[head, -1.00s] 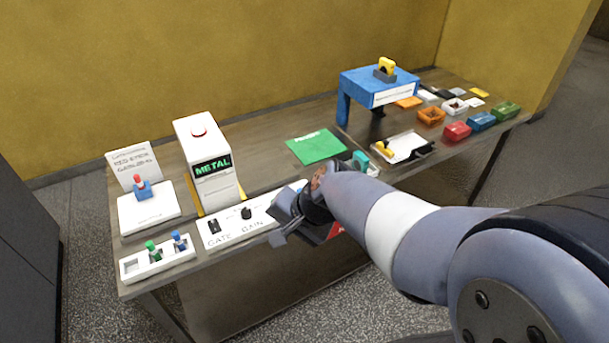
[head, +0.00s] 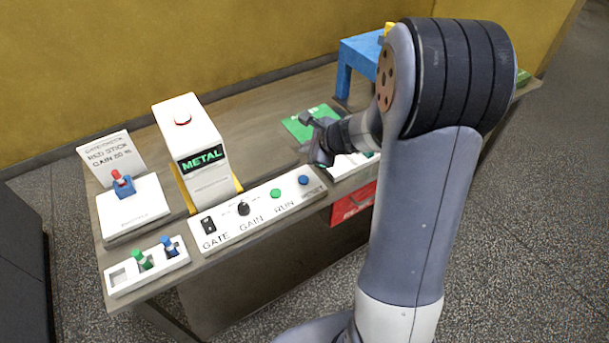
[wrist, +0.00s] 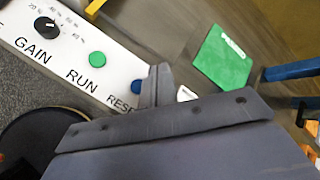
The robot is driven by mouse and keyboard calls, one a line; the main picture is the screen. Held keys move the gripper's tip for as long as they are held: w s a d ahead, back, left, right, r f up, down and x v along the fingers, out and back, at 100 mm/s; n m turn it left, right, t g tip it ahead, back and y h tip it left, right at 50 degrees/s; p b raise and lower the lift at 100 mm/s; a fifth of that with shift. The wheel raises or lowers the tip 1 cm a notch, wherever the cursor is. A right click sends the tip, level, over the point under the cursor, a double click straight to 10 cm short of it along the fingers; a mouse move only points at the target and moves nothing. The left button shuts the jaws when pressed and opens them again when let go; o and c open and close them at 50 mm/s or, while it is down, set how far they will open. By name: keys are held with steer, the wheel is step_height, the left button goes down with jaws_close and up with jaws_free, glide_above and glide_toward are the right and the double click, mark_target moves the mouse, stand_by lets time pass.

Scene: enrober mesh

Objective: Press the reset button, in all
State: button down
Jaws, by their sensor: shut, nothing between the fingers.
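The reset button is a blue round button (head: 303,180) at the right end of a white control panel (head: 262,216). In the wrist view the blue button (wrist: 137,86) is partly hidden behind my fingers, above the partly covered word RESET. My gripper (head: 308,146) is shut and empty. In the head view it appears just above and behind the blue button; in the wrist view its fingertips (wrist: 158,70) overlap the button's right side. I cannot tell whether they touch it; in the head view they look apart.
The panel also has a green RUN button (head: 275,193), a black GAIN knob (head: 243,209) and a GATE switch (head: 208,225). A white machine reading METAL (head: 205,175) stands behind the panel. A green mat (head: 296,127) and blue stand (head: 352,61) lie to the right.

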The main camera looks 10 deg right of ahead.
mark_target(307, 181)
step_height(307, 181, down, 9)
steer(key=b, duration=0.8)
stand_by(2.0)
steer(key=shift+f+b, duration=0.3)
steer(key=shift+b, duration=0.15)
steer(key=shift+f+b, duration=0.5)
steer(key=shift+b, duration=0.05)
stand_by(0.5)
stand_by(0.4)
steer(key=shift+r+p, duration=0.75)
steer(key=shift+r, duration=0.15)
steer(key=shift+r, duration=0.1)
